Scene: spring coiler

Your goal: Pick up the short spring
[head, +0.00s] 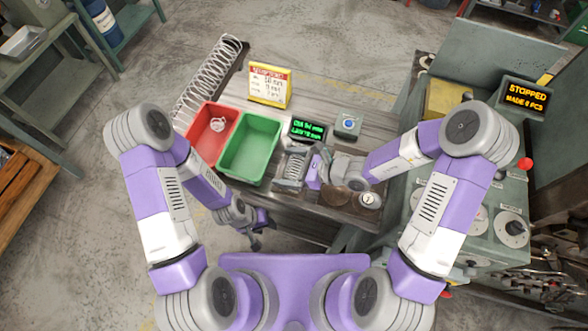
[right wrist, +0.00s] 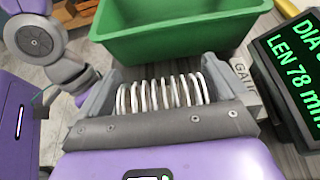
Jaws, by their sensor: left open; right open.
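A short pale metal spring (right wrist: 160,94) lies crosswise in the right wrist view, between grey side pieces. My left gripper (head: 257,236) is open and empty, low in front of the bench, apart from the spring.
A green bin (head: 233,174) and a red bin (head: 191,134) with a small coil (head: 218,124) stand left of the gauge. A green-lit display (head: 308,130) stands behind it. A long spring (head: 208,75) lies at the back left. A machine (head: 510,190) stands right.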

